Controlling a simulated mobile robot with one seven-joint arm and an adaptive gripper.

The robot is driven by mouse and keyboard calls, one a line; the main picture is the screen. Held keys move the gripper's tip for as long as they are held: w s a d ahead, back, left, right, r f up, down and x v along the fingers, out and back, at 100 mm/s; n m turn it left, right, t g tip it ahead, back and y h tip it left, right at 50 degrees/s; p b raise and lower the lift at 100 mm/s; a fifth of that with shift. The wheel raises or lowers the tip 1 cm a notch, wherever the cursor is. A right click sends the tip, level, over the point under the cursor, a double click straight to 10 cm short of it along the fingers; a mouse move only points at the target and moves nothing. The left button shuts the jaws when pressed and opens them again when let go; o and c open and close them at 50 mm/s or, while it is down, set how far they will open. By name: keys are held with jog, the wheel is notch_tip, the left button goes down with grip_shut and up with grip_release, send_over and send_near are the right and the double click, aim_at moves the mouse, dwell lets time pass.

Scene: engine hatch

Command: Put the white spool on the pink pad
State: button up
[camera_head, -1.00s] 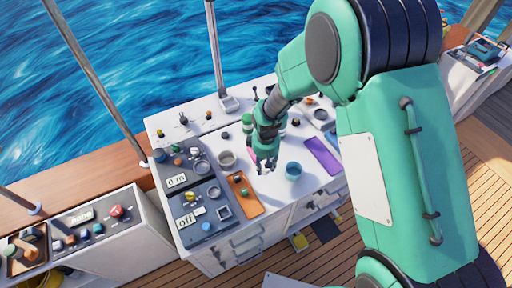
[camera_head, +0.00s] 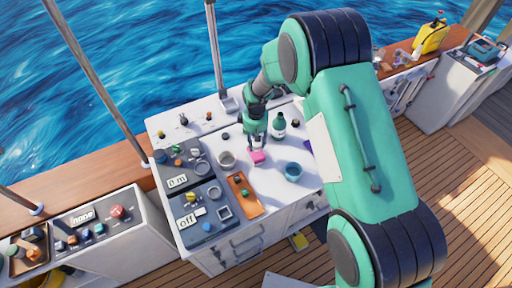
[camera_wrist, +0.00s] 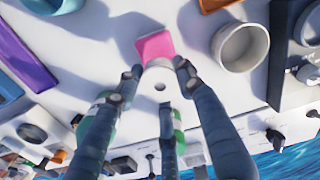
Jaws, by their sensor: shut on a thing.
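The pink pad (camera_head: 258,158) lies on the white worktop just below my gripper (camera_head: 256,143). In the wrist view the pink pad (camera_wrist: 155,46) is just beyond my fingertips. My gripper (camera_wrist: 158,80) is shut on the white spool (camera_wrist: 160,73), a small pale piece with a dark hole, between the fingers. The spool overlaps the pad's near edge in that view; I cannot tell whether they touch.
A grey cup (camera_head: 227,159) stands left of the pad and a blue cup (camera_head: 293,171) to its right. A green bottle (camera_head: 279,124) stands close behind. An orange tray (camera_head: 244,194) lies in front. A purple pad (camera_wrist: 22,52) shows in the wrist view.

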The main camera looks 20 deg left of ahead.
aim_at(256, 147)
dwell(0.3)
jog(key=shift+f, duration=1.75)
jog(key=shift+f, duration=0.1)
jog(key=o, duration=1.1)
jog(key=shift+o, duration=0.2)
notch_tip(256, 147, up, 12)
jog(key=shift+r, duration=0.1)
